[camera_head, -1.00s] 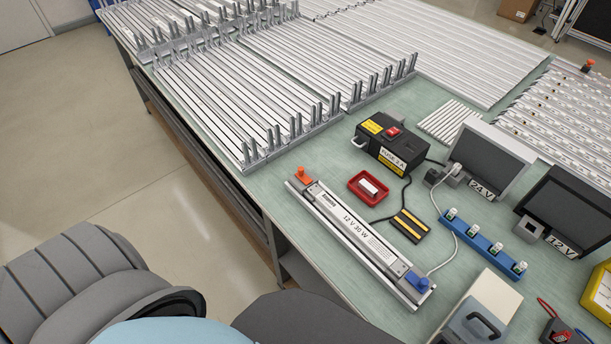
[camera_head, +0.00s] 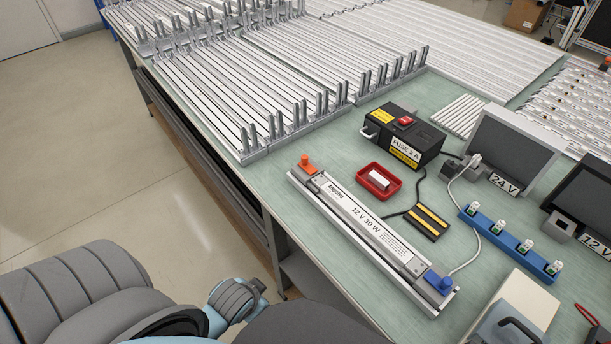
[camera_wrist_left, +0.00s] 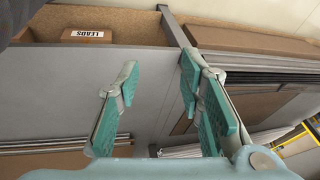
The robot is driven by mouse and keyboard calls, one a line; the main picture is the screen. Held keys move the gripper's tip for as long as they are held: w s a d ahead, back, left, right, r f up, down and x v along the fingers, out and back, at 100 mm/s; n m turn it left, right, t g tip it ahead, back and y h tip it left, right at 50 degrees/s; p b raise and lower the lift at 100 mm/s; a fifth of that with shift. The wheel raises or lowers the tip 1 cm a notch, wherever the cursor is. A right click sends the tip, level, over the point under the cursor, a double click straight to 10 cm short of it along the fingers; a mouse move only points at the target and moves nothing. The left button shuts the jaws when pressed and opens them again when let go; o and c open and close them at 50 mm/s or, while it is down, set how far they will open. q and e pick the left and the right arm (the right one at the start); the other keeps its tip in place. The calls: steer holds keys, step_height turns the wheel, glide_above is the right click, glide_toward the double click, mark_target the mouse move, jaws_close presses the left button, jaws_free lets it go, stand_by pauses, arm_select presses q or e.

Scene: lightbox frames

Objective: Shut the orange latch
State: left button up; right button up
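The orange latch (camera_head: 306,162) sits at the far left end of a long silver light bar labelled 12 V 30 W (camera_head: 362,216). Its knob stands up at the end of the bar; I cannot tell how it is turned. A blue latch (camera_head: 438,282) is at the near right end of the bar. My left gripper (camera_wrist_left: 160,80) shows in the left wrist view, its two teal-padded fingers apart with nothing between them. The latch does not show in that view. My right gripper is in neither view.
A red tray (camera_head: 379,182) and a black fuse box (camera_head: 404,135) lie beyond the bar. Racks of silver profiles (camera_head: 215,85) fill the bench's left side. The left wrist view shows a box labelled LEADS (camera_wrist_left: 88,35). The floor left of the bench is clear.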

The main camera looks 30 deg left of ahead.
arm_select(q)
steer(key=w+a+r+m+t+y+b, duration=0.1)
steer(key=w+a+r+m+t+y, duration=0.25)
steer(key=a+r+m, duration=0.35)
steer(key=w+a+r+m+t+y, duration=0.3)
steer(key=w+a+r+m+t, duration=0.2)
steer(key=r, duration=0.4)
step_height(320, 180, up, 5)
steer(key=w+m+t+h, duration=0.1)
steer(key=w+m+t, duration=0.2)
steer(key=m, duration=0.4)
steer(key=m+t+h, duration=0.3)
steer(key=m+h, duration=0.5)
steer(key=m, duration=0.8)
glide_toward(303, 159)
steer(key=w+p, duration=0.1)
steer(key=w+r+p, duration=0.1)
steer(key=w+p, duration=0.1)
steer(key=shift+w+a, duration=0.1)
steer(key=shift+w, duration=0.1)
steer(key=w, duration=0.2)
steer(key=w+p, duration=0.1)
steer(key=w, duration=0.4)
steer(key=shift+w+d+f, duration=0.25)
steer(key=shift+w+f, duration=0.05)
steer(key=shift+f, duration=0.1)
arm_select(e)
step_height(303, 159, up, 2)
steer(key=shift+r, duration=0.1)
